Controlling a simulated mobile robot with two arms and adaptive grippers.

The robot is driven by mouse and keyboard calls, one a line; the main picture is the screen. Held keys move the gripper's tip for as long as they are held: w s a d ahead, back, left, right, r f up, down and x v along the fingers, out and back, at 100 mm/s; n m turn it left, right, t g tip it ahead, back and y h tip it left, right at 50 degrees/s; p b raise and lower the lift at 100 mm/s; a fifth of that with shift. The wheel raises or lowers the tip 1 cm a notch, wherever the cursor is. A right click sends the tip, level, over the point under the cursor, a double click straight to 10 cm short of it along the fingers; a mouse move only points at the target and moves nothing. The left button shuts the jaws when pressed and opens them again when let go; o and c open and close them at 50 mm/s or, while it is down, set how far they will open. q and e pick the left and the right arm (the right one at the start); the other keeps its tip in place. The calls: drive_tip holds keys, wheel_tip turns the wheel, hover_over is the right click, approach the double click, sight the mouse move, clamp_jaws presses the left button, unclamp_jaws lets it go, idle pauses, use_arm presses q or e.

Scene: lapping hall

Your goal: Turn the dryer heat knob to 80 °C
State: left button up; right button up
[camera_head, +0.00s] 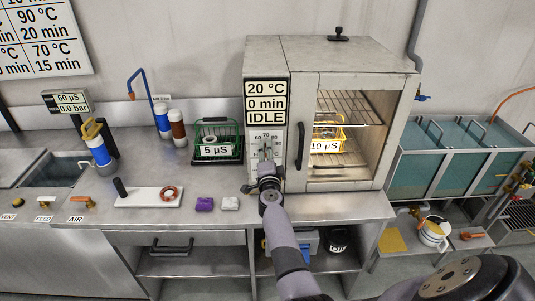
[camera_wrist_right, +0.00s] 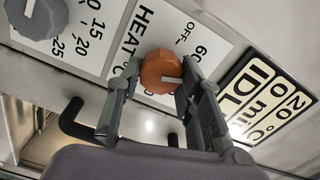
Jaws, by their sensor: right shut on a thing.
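The dryer (camera_head: 335,75) stands on the counter. Its display (camera_head: 266,97) reads 20 °C, 0 min, IDLE. Below it is the heat dial (camera_head: 259,134), partly hidden by my right gripper (camera_head: 267,167). In the wrist view, the orange heat knob (camera_wrist_right: 160,70) sits beside the HEAT lettering, with OFF and 60 readable nearby. My right gripper (camera_wrist_right: 150,88) is shut on this knob, one finger on each side. The knob has a white mark; I cannot tell for certain which number it points at. My left gripper is not in view.
A grey knob (camera_wrist_right: 36,18) with minute numbers is near the heat knob. The black door handle (camera_head: 300,145) is just right of my gripper. A yellow basket (camera_head: 328,134) is inside the dryer. A green basket (camera_head: 217,141) stands left of it.

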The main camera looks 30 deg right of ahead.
drive_tip(key=m, duration=0.4)
drive_tip(key=m+b, duration=0.1)
drive_tip(key=m, duration=0.6)
drive_tip(key=shift+f+m+b, duration=0.3)
drive_tip(key=shift+b, duration=0.05)
idle(0.4)
drive_tip(key=o, duration=1.2)
drive_tip(key=shift+m, duration=0.3)
drive_tip(key=shift+c, duration=0.2)
drive_tip(key=shift+r, duration=0.1)
